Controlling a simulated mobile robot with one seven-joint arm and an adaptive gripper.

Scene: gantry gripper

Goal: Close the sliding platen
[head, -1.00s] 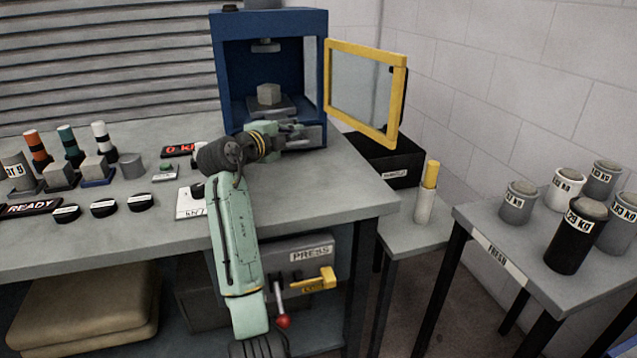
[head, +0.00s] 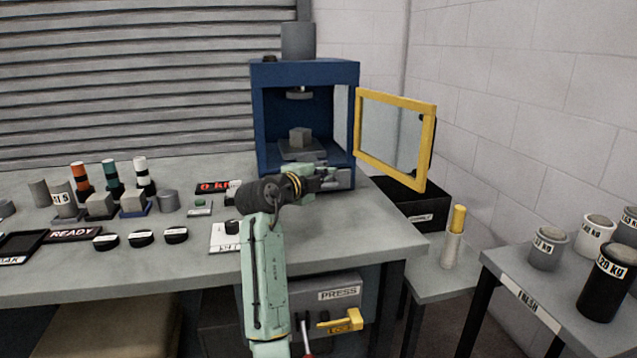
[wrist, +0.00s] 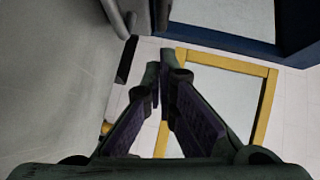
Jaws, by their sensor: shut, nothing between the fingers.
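The blue press (head: 262,130) stands at the back of the bench with its front open. Inside it a grey platen (head: 290,153) carries a small grey block (head: 300,136), under the press head. How far the platen is slid out is hard to tell, as my arm covers part of the press's front. My gripper (head: 334,174) is shut and empty, low at the press's front right. In the wrist view the fingertips (wrist: 160,66) meet, with the yellow frame behind them. I cannot tell whether they touch the press.
The yellow-framed door (head: 430,150) stands swung open to the right of the press. A black box (head: 400,205) is below it. Small weights and black pucks (head: 141,237) crowd the bench's left. A side table (head: 500,262) with cans is at right.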

